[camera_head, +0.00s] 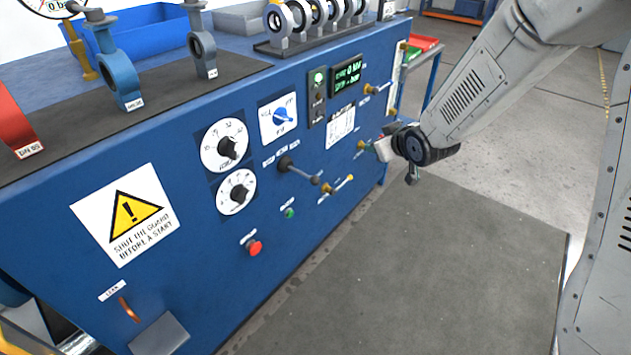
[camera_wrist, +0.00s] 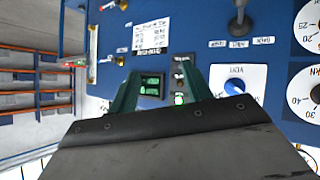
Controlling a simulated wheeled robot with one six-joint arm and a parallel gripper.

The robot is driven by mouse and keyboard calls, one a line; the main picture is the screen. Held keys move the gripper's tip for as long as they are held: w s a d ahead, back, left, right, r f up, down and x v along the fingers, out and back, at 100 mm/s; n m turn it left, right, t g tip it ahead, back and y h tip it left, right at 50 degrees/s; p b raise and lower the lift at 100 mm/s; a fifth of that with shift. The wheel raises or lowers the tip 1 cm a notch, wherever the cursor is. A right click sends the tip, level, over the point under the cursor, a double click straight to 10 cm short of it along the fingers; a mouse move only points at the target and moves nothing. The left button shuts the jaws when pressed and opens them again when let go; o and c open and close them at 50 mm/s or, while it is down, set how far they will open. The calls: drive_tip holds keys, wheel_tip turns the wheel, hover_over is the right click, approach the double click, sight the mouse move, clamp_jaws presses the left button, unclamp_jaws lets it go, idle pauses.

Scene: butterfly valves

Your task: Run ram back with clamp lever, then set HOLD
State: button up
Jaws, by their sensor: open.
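The clamp lever (camera_head: 300,171) is a dark lever on the blue bench front, sticking out from a round black boss, with a small label strip beside it. It also shows at the top of the wrist view (camera_wrist: 239,20), over small labels including one that seems to read BACK. My gripper (camera_head: 384,149) is right of the lever and apart from it, near the panel's right end. In the wrist view its two dark green fingers (camera_wrist: 160,88) are spread with nothing between them. The wide dark gripper body hides the lower part of that view.
A blue selector knob (camera_head: 283,117), two white dials (camera_head: 225,146), a green-lit display (camera_head: 346,74) and a red button (camera_head: 254,248) share the panel. Brass-ended taps (camera_head: 337,189) stick out near the lever. The grey floor mat (camera_head: 450,260) is clear.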

drive_tip(key=w+a+f+n+t+y, duration=0.15)
drive_tip(key=a+f+y, duration=0.25)
drive_tip(key=a+f, duration=0.45)
drive_tip(key=n+t+y, duration=0.1)
drive_tip(key=n+y, duration=0.1)
drive_tip(key=y, duration=0.2)
approach(315, 181)
drive_tip(key=w, duration=0.1)
drive_tip(key=w+a+f, duration=0.1)
drive_tip(key=w, duration=0.1)
drive_tip(key=shift+w+a+f, duration=0.1)
drive_tip(key=shift+a+f, duration=0.1)
drive_tip(key=shift+a, duration=0.05)
drive_tip(key=x, duration=0.7)
drive_tip(key=shift+w+a+r, duration=0.1)
drive_tip(key=shift+w+a, duration=0.1)
